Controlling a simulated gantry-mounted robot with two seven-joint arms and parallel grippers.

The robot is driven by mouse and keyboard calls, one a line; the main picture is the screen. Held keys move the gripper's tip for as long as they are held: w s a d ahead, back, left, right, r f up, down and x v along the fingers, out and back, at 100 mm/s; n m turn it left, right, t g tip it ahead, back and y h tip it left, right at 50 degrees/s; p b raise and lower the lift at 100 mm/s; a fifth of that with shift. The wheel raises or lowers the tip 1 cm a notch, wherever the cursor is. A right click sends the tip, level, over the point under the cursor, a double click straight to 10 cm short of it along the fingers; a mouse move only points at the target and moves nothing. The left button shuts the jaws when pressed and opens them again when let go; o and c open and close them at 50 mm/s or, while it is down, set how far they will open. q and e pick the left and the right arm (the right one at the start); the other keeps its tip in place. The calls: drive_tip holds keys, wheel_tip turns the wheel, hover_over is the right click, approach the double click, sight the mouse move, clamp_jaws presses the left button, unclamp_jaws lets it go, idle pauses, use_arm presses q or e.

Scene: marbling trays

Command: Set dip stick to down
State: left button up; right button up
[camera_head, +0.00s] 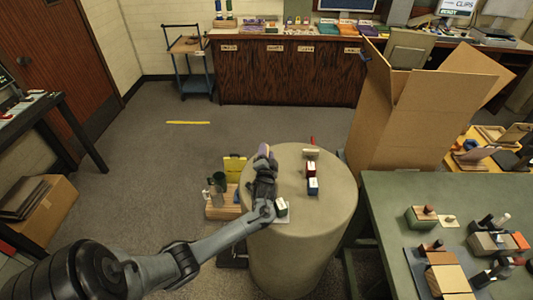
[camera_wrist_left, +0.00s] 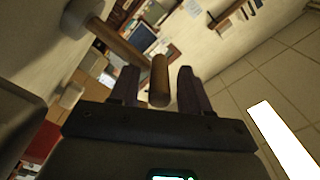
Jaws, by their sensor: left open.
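A brown wooden stick (camera_wrist_left: 160,82) shows in the left wrist view, its rounded end between my open fingers. A thinner brown rod (camera_wrist_left: 118,42) runs from it up to a pale round mount (camera_wrist_left: 75,17) at upper left. I take this to be the dip stick; whether it touches a finger I cannot tell. My left gripper (camera_wrist_left: 156,72) is open around the stick's end. In the head view the left gripper (camera_head: 264,153) is over the left side of the round pedestal, and it hides the stick there. My right gripper is not in view.
A tall open cardboard box (camera_head: 395,125) stands behind right. A green table (camera_head: 385,200) with blocks is at right.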

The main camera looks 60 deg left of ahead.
use_arm(q)
drive_tip(key=p+v, duration=0.1)
drive_tip(key=v, duration=0.6)
drive_tip(key=shift+s+d, duration=0.1)
